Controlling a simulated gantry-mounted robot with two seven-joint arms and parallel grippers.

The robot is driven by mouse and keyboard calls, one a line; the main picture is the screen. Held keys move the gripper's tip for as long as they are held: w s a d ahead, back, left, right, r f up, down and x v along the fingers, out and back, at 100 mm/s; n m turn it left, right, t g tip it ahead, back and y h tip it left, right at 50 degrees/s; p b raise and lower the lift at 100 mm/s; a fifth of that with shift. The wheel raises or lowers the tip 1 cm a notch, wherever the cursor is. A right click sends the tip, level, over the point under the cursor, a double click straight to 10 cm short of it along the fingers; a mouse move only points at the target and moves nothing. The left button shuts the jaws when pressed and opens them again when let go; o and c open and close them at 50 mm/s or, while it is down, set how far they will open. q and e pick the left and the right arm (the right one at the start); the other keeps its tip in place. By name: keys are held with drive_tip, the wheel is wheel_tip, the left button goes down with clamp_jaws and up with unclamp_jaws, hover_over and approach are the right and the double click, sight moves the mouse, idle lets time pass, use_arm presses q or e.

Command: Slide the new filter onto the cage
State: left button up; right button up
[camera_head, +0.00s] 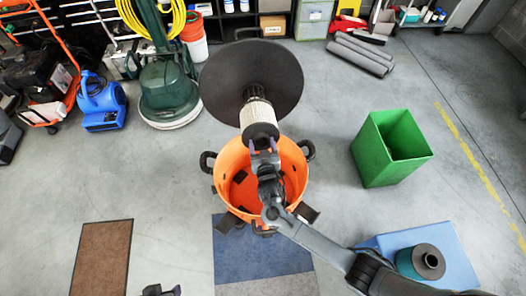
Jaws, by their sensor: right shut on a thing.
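A white pleated filter (257,115) with a dark end cap is at the centre, in front of a large black disc (222,80). A dark ribbed cage (257,92) shows at the disc's middle, just beyond the filter. The filter lines up with the cage and overlaps it in the picture; how far it is around it I cannot tell. My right gripper (264,150) is shut on the filter's near end. My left gripper (161,291) shows only in part at the bottom edge, away from these things; its jaws are unclear.
An orange drum (230,160) stands open under my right arm. A green bin (372,160) is at right. A dark teal cylinder with a hole (421,262) is on a blue pad (461,243). Brown (102,260) and blue-grey (240,257) mats lie in front. Machines line the back left.

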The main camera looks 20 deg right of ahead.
drive_tip(key=shift+b+x, duration=1.55)
drive_tip(key=shift+x, duration=0.3)
drive_tip(key=shift+b+x, duration=1.85)
drive_tip(key=shift+x, duration=0.45)
drive_tip(key=b+x, duration=0.4)
drive_tip(key=shift+w+f, duration=0.1)
drive_tip(key=shift+w, duration=0.1)
drive_tip(key=shift+b+x, duration=0.75)
drive_tip(key=shift+x, duration=0.05)
drive_tip(key=shift+w+d, duration=0.1)
drive_tip(key=o, duration=1.8)
drive_tip(key=shift+f, duration=0.1)
